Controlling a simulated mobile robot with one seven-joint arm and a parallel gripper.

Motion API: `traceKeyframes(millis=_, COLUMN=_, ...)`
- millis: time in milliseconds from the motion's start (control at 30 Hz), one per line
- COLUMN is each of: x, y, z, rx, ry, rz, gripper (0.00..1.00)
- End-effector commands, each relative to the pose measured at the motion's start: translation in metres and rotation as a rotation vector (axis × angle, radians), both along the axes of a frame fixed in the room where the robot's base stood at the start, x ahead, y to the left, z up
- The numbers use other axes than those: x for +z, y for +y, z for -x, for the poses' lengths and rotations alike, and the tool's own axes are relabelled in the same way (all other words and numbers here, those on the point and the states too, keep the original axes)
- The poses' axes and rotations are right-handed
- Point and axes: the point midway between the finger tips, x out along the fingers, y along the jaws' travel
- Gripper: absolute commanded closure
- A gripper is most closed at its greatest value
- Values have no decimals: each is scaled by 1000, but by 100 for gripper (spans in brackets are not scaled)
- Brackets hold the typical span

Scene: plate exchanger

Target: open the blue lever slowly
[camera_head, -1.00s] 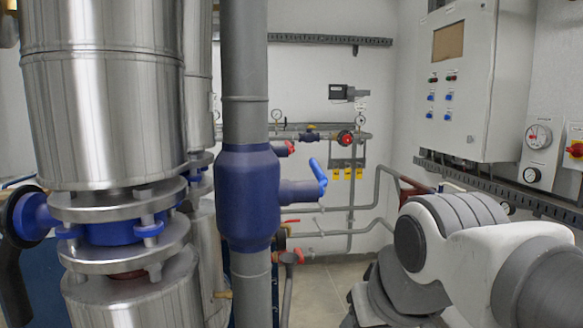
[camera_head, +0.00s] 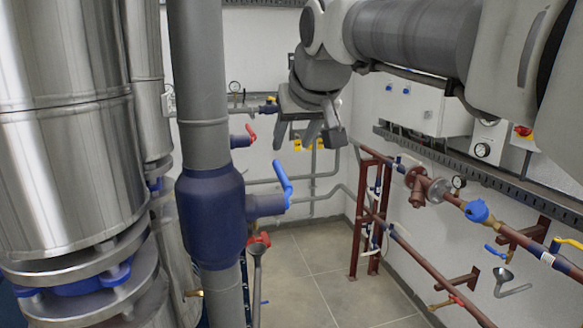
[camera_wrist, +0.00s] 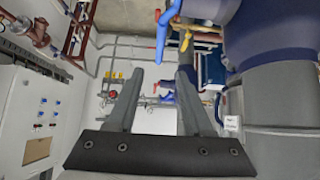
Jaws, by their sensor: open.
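The blue lever (camera_head: 283,183) stands tilted on a short blue stem at the right of the dark blue valve body (camera_head: 212,215), which sits in the thick grey vertical pipe. My gripper (camera_head: 297,138) appears just above and to the right of the lever in the head view, fingers pointing down and apart from it. In the wrist view the gripper (camera_wrist: 161,75) is open with nothing between its fingers. The blue lever (camera_wrist: 162,38) shows there beyond the fingertips, near the top edge, beside the blue valve body (camera_wrist: 270,35).
Large steel cylinders (camera_head: 65,130) stand at the left. A red-handled valve (camera_head: 248,134) is above the lever and another red handle (camera_head: 259,240) below it. Brown pipes on a red frame (camera_head: 357,215) run along the right wall. The floor (camera_head: 310,260) between is clear.

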Motion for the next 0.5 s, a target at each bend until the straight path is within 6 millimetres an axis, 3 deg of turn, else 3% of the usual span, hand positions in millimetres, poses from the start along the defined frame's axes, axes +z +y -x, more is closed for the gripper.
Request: traceKeyframes(millis=500, x=-77, y=21, z=-74, rx=-1, ry=3, rz=1, gripper=49)
